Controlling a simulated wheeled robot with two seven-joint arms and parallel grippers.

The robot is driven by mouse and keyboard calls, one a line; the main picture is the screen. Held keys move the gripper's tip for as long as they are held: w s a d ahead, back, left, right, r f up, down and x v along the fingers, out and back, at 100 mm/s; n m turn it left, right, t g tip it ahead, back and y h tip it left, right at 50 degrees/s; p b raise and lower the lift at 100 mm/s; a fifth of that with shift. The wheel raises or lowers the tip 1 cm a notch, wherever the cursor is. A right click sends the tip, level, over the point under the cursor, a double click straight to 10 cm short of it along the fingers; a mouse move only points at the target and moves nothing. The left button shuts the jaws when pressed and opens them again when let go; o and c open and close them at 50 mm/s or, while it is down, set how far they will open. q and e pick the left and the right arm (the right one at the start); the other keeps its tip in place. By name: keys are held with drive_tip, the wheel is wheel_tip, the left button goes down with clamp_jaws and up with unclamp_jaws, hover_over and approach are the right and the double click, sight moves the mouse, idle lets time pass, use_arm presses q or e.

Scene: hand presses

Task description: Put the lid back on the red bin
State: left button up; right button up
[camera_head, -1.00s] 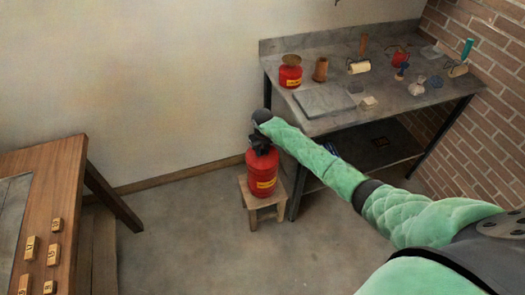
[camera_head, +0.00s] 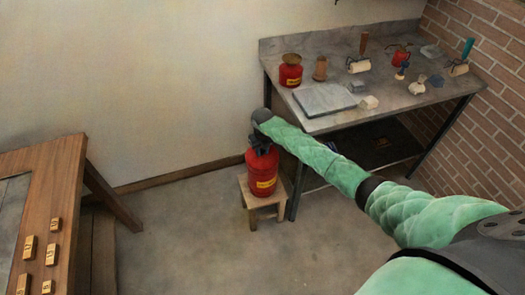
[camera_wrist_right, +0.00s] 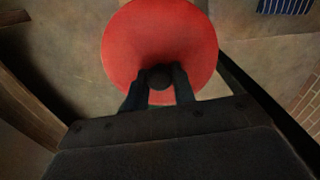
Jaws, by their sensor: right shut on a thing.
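In the right wrist view, my right gripper (camera_wrist_right: 160,78) is shut on the dark knob of the red round lid (camera_wrist_right: 160,35). The lid covers the bin's mouth from that view. In the head view it lines up with the bin's top; I cannot tell whether it rests fully on the rim. My left gripper is not in view.
The wooden stool (camera_head: 246,191) stands beside the grey workbench (camera_head: 335,119), which holds a red can (camera_head: 290,75), a flat grey slab (camera_head: 323,99) and several tools. A wooden table (camera_head: 62,190) with small blocks is at left. The floor between is clear.

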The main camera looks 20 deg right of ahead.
idle(0.3)
drive_tip(key=o, duration=1.6)
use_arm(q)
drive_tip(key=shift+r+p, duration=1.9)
use_arm(e)
drive_tip(key=shift+r, duration=3.55)
clamp_jaws()
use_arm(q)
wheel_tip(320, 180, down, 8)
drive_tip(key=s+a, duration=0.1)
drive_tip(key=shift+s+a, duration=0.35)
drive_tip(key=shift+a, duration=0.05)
